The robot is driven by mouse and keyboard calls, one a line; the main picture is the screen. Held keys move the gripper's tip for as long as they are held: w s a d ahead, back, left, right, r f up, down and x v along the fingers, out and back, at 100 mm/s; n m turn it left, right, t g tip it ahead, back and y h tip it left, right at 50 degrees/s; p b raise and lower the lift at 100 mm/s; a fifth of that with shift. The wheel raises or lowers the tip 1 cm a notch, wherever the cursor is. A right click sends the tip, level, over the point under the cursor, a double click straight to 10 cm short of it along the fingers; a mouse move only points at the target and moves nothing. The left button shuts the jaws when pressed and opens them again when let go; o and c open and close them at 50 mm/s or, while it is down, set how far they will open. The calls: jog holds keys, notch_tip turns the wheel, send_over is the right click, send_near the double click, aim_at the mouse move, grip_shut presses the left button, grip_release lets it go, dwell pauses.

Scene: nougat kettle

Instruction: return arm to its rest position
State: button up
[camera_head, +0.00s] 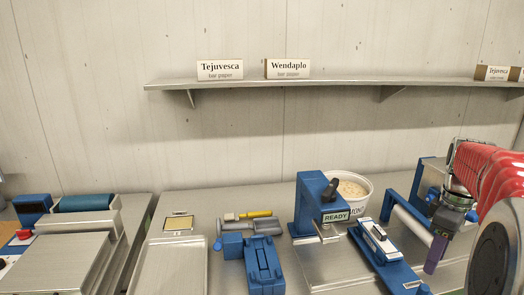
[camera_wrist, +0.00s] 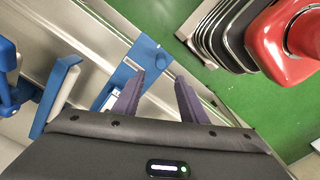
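My gripper (camera_wrist: 158,82) shows in the wrist view with two purple fingers standing apart and nothing between them. In the head view my gripper (camera_head: 434,255) is at the right, at the end of my red-sleeved arm, in front of a blue-framed roller device. From this view I cannot tell whether it touches that device. In the wrist view the fingers point past the bench edge toward the green floor.
A blue machine with a READY sign (camera_head: 336,217) stands beside a white tub (camera_head: 352,188). A blue slide device (camera_head: 385,252) is near my gripper. A wall shelf (camera_head: 330,84) holds small cards. Left are a metal tray (camera_head: 170,262) and blue-grey machines. Green floor (camera_wrist: 190,35) lies beyond the bench.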

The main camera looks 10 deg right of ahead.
jog(key=shift+w+d+f+m, duration=0.15)
jog(key=shift+f+m, duration=0.2)
jog(key=shift+m, duration=0.65)
jog(key=s+a+m+t, duration=0.1)
jog(key=s+a+t, duration=0.1)
jog(key=a, duration=0.8)
jog(key=s+a+m+t, duration=0.1)
jog(key=s+a, duration=0.4)
jog(key=a, duration=0.6)
jog(key=s+a+m+t, duration=0.2)
jog(key=s+a, duration=0.2)
jog(key=a, duration=0.7)
jog(key=shift+f+m+t, duration=0.3)
jog(key=shift+f, duration=0.05)
